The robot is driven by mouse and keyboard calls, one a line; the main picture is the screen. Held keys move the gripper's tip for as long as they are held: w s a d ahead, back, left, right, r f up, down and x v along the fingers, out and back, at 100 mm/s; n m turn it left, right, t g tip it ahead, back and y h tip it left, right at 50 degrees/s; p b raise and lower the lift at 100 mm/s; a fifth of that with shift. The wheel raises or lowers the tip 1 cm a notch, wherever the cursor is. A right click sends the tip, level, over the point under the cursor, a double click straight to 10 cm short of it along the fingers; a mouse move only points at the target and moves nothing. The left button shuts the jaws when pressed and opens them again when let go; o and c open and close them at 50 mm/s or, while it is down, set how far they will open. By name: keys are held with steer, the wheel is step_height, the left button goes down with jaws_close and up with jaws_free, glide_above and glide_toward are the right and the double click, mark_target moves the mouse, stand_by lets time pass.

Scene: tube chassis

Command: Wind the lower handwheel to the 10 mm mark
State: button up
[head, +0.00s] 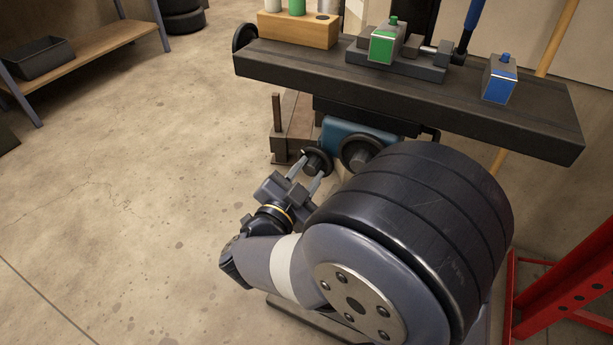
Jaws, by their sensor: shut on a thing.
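The lower handwheel (317,162) is a small dark wheel below the bench-like table, at the left end of the blue housing. My gripper (306,172) is at this wheel, its two pale fingers shut on it from the near left side. A larger dark round wheel (361,153) sits just to the right, on the front of the blue housing (336,131). The 10 mm mark and any scale are too small or hidden to read. My arm covers part of the area under the table.
The long dark table (400,95) overhangs the wheels. On it stand a green-topped block (383,46), a blue block (499,80) and a wooden holder (297,29). A red frame (570,285) stands at the right. The floor at left is clear, with a shelf (90,60) behind.

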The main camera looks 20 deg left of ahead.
steer(key=shift+f, duration=0.1)
steer(key=o, duration=1)
steer(key=shift+c, duration=0.2)
steer(key=shift+s, duration=0.15)
steer(key=s+p, duration=0.3)
steer(key=s, duration=0.7)
steer(key=shift+s+a, duration=0.25)
steer(key=shift+a, duration=0.2)
steer(key=w+b, duration=0.1)
steer(key=w, duration=0.2)
steer(key=w+b, duration=0.1)
steer(key=w, duration=0.3)
steer(key=w+d, duration=0.1)
steer(key=w, duration=0.3)
steer(key=shift+b, duration=0.4)
steer(key=shift+s+n+p, duration=0.1)
steer(key=shift+n+p, duration=0.35)
steer(key=shift+n, duration=0.35)
